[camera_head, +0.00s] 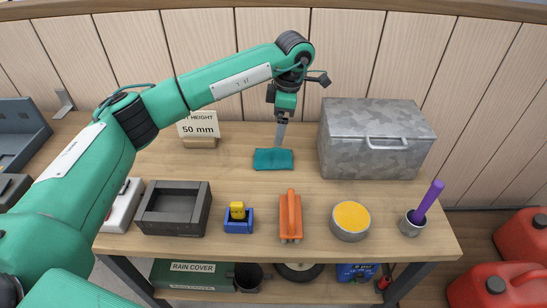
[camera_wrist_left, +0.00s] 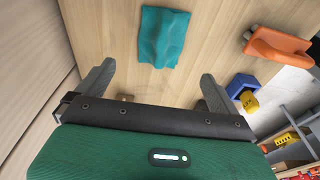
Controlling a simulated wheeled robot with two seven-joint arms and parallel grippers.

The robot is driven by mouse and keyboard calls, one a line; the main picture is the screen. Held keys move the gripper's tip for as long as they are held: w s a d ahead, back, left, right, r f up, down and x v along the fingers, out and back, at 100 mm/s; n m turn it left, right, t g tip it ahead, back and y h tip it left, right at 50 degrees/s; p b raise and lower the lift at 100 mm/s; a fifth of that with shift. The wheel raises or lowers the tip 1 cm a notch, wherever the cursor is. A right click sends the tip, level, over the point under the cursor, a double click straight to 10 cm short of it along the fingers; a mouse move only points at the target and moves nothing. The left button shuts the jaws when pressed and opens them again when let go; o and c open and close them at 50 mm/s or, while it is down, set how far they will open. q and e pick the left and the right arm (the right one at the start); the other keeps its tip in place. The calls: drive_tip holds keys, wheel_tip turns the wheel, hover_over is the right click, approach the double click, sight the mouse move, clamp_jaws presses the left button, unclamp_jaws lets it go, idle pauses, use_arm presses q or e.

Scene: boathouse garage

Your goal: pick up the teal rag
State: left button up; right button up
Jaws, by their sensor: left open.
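The teal rag (camera_head: 273,159) lies folded on the wooden workbench (camera_head: 240,188), near the middle towards the back. It also shows at the top of the left wrist view (camera_wrist_left: 163,37), beyond the fingertips. My left gripper (camera_head: 280,140) comes down from above, just behind the rag in the head view. In the left wrist view its two fingers (camera_wrist_left: 155,80) are spread wide with nothing between them. The rag looks apart from the fingers. My right gripper is not in view.
A galvanized metal box (camera_head: 375,135) stands right of the rag. In front are a black tray (camera_head: 175,222), a blue holder (camera_head: 238,226), an orange tool (camera_head: 290,215), a yellow-topped tin (camera_head: 350,220) and a cup (camera_head: 411,227). A "50 mm" sign (camera_head: 198,124) stands behind left.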

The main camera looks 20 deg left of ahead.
sight(273, 149)
use_arm(q)
drive_tip(key=f, duration=0.3)
drive_tip(key=a+f, duration=0.1)
drive_tip(key=f, duration=0.1)
drive_tip(key=shift+s+f+p, duration=0.15)
drive_tip(key=shift+f+p, duration=0.05)
drive_tip(key=shift+p, duration=0.1)
drive_tip(key=f, duration=0.1)
drive_tip(key=f+p, duration=0.1)
drive_tip(key=f, duration=0.2)
drive_tip(key=shift+s+a+f, duration=0.2)
drive_tip(key=shift+a+f, duration=0.05)
drive_tip(key=shift+f, duration=0.3)
drive_tip(key=c, duration=1.1)
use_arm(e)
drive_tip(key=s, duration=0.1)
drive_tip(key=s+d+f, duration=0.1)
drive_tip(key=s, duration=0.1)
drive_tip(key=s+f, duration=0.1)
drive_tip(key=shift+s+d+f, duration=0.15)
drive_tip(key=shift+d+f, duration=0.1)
